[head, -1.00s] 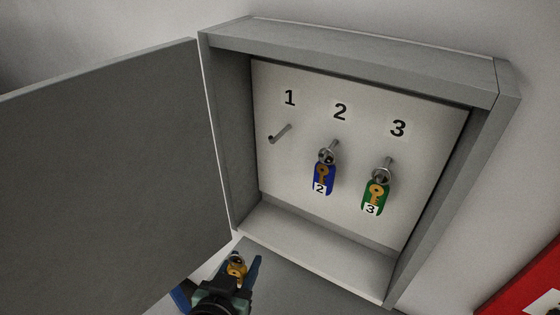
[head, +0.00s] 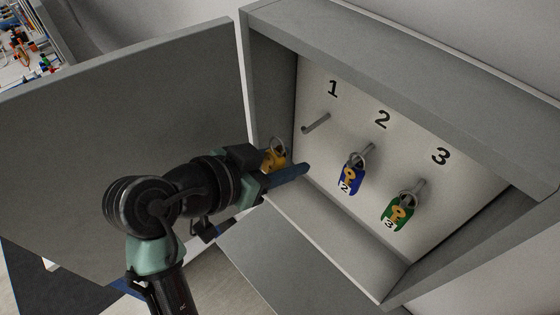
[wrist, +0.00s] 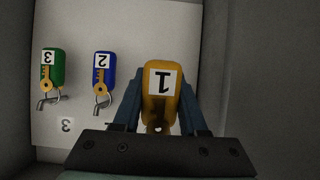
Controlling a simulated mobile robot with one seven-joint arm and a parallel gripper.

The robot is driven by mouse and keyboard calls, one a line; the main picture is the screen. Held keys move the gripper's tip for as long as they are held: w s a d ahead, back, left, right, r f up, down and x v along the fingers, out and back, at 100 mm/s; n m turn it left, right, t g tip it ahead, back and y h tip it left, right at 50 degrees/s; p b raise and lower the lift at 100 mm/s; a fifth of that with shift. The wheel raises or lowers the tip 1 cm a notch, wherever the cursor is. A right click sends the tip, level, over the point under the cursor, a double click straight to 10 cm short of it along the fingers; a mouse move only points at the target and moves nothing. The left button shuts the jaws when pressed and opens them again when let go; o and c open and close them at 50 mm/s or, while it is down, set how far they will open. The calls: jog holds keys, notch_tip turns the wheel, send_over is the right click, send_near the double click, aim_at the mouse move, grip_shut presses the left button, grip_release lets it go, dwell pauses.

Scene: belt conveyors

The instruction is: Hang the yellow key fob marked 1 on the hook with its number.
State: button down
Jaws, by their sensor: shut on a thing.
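The yellow key fob (head: 273,160) marked 1 is held in my gripper (head: 288,168), with its metal ring showing above it in the head view. The wrist view shows the fob (wrist: 160,88) between my two fingers (wrist: 160,115), its number facing that camera upside down. The empty hook (head: 316,123) under the number 1 (head: 333,89) sticks out of the cabinet's back panel. The fob is at the cabinet's opening, lower left of this hook and apart from it. The hook for 1 is hidden in the wrist view.
A blue fob (head: 348,180) hangs on hook 2 and a green fob (head: 397,216) on hook 3. The grey cabinet's side wall (head: 273,85) stands close to my gripper on the left, with its open door (head: 130,130) beyond. The cabinet's lower part is clear.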

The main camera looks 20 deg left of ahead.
aim_at(324, 144)
jog(key=shift+w+d+f+b, duration=0.15)
jog(key=shift+w+d, duration=0.25)
jog(key=shift+w, duration=0.55)
jog(key=shift+w+d+f+b, duration=0.1)
jog(key=shift+w+d, duration=0.3)
jog(key=shift+w, duration=0.6)
jog(key=shift+w+d+f+b, duration=0.15)
jog(key=shift+w+d, duration=0.25)
jog(key=shift+w, duration=0.55)
jog(key=shift+w+d+f+b, duration=0.15)
jog(key=shift+f+b, duration=0.1)
jog(key=shift+b, duration=0.15)
